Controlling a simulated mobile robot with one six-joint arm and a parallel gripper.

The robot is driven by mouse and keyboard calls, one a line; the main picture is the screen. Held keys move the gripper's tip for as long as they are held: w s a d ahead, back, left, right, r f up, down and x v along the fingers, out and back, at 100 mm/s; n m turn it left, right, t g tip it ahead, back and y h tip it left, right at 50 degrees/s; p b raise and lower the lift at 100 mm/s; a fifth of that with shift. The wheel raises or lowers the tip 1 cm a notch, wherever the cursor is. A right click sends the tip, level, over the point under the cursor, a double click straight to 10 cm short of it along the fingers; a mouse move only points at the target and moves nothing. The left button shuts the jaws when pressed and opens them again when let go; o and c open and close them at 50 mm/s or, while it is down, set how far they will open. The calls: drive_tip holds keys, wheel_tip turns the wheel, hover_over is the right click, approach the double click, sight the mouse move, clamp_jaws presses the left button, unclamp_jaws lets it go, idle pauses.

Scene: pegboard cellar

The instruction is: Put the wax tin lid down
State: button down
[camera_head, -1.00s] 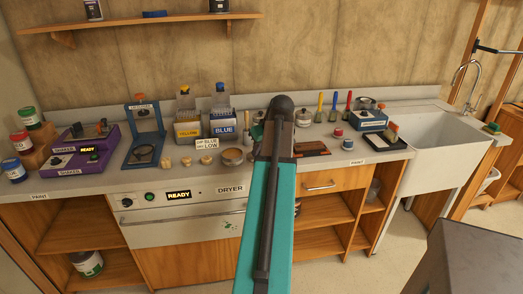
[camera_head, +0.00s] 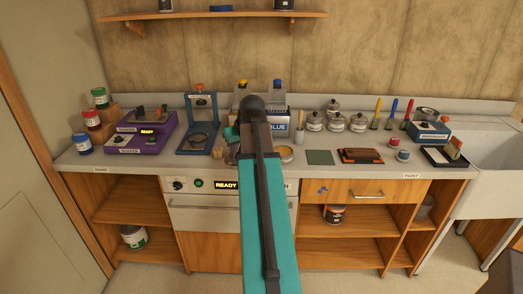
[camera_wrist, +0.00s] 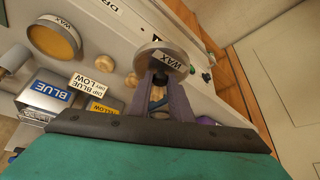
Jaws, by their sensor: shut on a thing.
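The wax tin lid (camera_wrist: 174,57), a round disc marked WAX, is held between the fingertips of my gripper (camera_wrist: 160,80) in the wrist view. It is above the worktop; the gap beneath it cannot be judged. The open wax tin (camera_wrist: 54,40), filled with yellow wax, stands at upper left of the wrist view, apart from the lid. In the head view the tin (camera_head: 285,154) shows just right of my arm, which hides my fingertips and the lid.
Small wooden knobs (camera_head: 217,153) and a dip sign (camera_wrist: 92,85) are close by on the worktop (camera_head: 250,189). The purple shaker (camera_head: 145,143) is left.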

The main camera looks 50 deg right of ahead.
drive_tip(key=w+a+n, duration=0.1)
drive_tip(key=w+a, duration=0.3)
drive_tip(key=a, duration=0.4)
drive_tip(key=w+a+y, duration=0.1)
drive_tip(key=w+a, duration=0.3)
drive_tip(key=a, duration=0.3)
drive_tip(key=w+a+n, duration=0.1)
drive_tip(key=w+a, duration=0.3)
drive_tip(key=a, duration=0.4)
drive_tip(key=w+a+n+y, duration=0.1)
drive_tip(key=w+a+n, duration=0.1)
drive_tip(key=a, duration=2.2)
drive_tip(key=shift+w+r+t, duration=0.4)
drive_tip(key=shift+w, duration=0.2)
drive_tip(key=shift+a, duration=0.1)
